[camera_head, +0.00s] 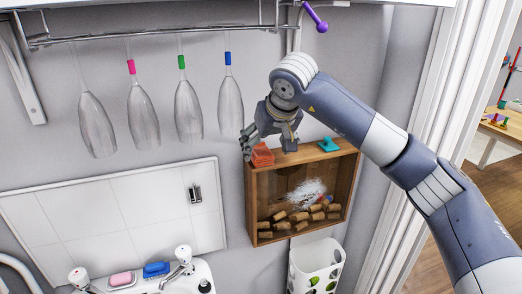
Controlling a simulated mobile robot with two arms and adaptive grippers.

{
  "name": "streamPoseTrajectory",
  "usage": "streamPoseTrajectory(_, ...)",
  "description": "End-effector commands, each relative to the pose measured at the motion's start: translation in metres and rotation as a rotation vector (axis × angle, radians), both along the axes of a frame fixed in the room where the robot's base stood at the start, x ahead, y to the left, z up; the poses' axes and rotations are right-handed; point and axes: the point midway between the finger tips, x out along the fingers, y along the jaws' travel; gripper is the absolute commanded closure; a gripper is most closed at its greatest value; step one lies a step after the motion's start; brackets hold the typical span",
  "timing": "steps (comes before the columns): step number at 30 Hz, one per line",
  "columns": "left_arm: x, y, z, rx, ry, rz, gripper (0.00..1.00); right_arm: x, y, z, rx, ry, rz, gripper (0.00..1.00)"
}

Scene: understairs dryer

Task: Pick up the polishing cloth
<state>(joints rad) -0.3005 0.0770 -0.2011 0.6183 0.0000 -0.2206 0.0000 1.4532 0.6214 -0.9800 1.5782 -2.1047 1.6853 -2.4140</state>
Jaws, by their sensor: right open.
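An orange folded stack (262,155), which looks like the polishing cloth, lies on the left end of the top of a wooden wall box (251,203). My right gripper (268,145) comes in from the right and points down over the box top. Its fingers are spread, with one beside the left of the orange stack and the other to its right. Nothing shows held between them. I cannot tell whether a finger touches the stack. My left gripper is not in view.
A small teal object (328,145) sits on the box top at right. Corks (280,215) lie inside the box. Glasses (188,110) hang from a rail at left. A white perforated bin (316,268) hangs below. A basin (150,284) stands at lower left; a door frame (440,110) rises right.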

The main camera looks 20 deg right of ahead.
Motion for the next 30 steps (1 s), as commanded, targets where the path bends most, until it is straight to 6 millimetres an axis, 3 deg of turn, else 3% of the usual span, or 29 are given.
streamPoseTrajectory(3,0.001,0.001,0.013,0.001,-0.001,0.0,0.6,0.018,0.001,0.003,0.002,0.003,-0.001,0.25)
streamPoseTrajectory(6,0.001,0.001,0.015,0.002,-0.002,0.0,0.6,0.025,0.002,-0.014,0.001,0.006,0.002,0.25)
streamPoseTrajectory(17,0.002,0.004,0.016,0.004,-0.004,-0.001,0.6,0.032,0.002,-0.025,0.0,0.001,0.001,0.25)
streamPoseTrajectory(24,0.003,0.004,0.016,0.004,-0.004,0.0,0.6,0.032,0.002,-0.025,0.0,0.001,0.001,0.71)
streamPoseTrajectory(30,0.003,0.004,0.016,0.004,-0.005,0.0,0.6,0.032,0.002,-0.025,0.001,0.001,0.001,0.71)
